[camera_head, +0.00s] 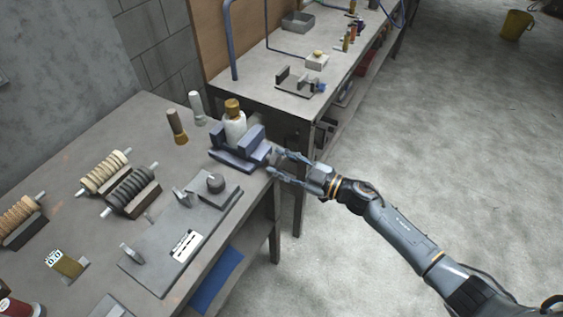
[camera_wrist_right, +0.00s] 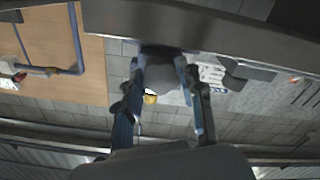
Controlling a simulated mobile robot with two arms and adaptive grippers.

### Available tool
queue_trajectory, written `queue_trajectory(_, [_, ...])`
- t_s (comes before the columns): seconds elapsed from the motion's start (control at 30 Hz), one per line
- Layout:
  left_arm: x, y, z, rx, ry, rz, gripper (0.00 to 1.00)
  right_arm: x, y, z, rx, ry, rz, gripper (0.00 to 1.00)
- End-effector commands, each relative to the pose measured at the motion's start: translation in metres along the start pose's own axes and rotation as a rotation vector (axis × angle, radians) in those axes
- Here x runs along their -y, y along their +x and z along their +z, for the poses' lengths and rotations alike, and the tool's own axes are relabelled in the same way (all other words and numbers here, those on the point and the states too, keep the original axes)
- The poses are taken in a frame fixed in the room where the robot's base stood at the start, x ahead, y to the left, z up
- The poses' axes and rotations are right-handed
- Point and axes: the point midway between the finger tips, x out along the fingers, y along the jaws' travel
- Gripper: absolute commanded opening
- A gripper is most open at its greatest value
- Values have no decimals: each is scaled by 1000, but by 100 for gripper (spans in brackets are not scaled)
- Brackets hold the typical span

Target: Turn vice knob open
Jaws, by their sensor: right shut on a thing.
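The blue-grey vice (camera_head: 232,157) stands at the right edge of the near workbench, with two upright jaws. A white bottle with a brown cap (camera_head: 235,123) stands upright at the jaws; I cannot tell if they grip it. My right gripper (camera_head: 273,161) reaches in from the right at the vice's outer end and is shut on the vice knob. In the right wrist view the dark knob (camera_wrist_right: 160,50) sits between the two fingertips, beside the bench edge. The knob is mostly hidden by the fingers in the head view. My left gripper is not in view.
The near workbench (camera_head: 75,203) carries spools (camera_head: 132,188), a flat plate fixture (camera_head: 170,250) with a round knob, and two upright cylinders (camera_head: 177,127). A second bench (camera_head: 255,80) with small fixtures stands behind.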

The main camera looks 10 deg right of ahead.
Motion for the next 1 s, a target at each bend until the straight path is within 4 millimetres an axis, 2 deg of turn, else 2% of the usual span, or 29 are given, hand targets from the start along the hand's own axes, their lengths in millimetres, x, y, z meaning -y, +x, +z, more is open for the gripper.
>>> queue_trajectory(0.07, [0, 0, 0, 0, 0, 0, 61, 0, 0, 0, 0, 0, 1, 6])
queue_trajectory(0.1, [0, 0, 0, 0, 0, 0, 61, 0, 0, 0, 0, 0, 1, 42])
queue_trajectory(0.2, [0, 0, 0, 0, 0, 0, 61, 0, 0, 0, 0, 1, 1, 61])
queue_trajectory(0.5, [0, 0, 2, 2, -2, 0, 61, 0, -1, 0, 0, 1, 0, 61])
queue_trajectory(0.63, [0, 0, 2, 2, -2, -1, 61, 0, -9, 1, 1, 2, 0, 61])
queue_trajectory(0.77, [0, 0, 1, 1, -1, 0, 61, 0, -32, 1, 3, 2, -2, 61])
queue_trajectory(1.0, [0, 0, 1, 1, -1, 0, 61, 1, -84, 2, 4, 2, -2, 61])
